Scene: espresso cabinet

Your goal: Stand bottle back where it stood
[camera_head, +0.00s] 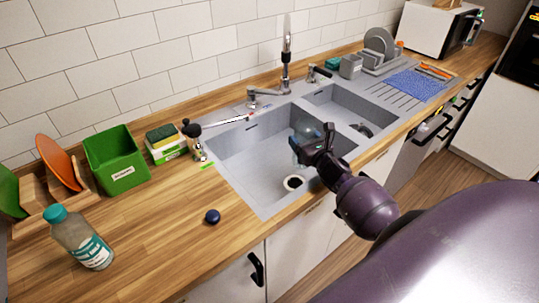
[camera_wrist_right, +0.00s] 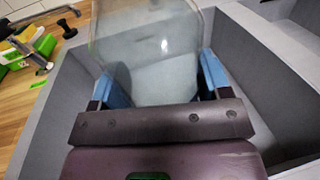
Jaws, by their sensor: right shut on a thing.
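My right gripper (camera_head: 318,145) is above the left sink basin, shut on a clear see-through bottle (camera_head: 303,133). In the right wrist view the bottle (camera_wrist_right: 150,45) sits between the two blue fingertips (camera_wrist_right: 155,75); its upper end runs out of the picture. I cannot tell what it holds. A second bottle (camera_head: 83,242), with a teal cap and a printed label, stands on the wooden counter at the left front. A round dark blue cap (camera_head: 212,216) lies on the counter left of the sink. My left gripper is not in view.
The double sink (camera_head: 262,185) has a tap (camera_head: 285,75) behind it. A green box (camera_head: 115,160), sponges (camera_head: 162,132) and a wooden rack (camera_head: 60,185) stand along the wall. A dish rack (camera_head: 380,55) is at the right. Counter around the cap is clear.

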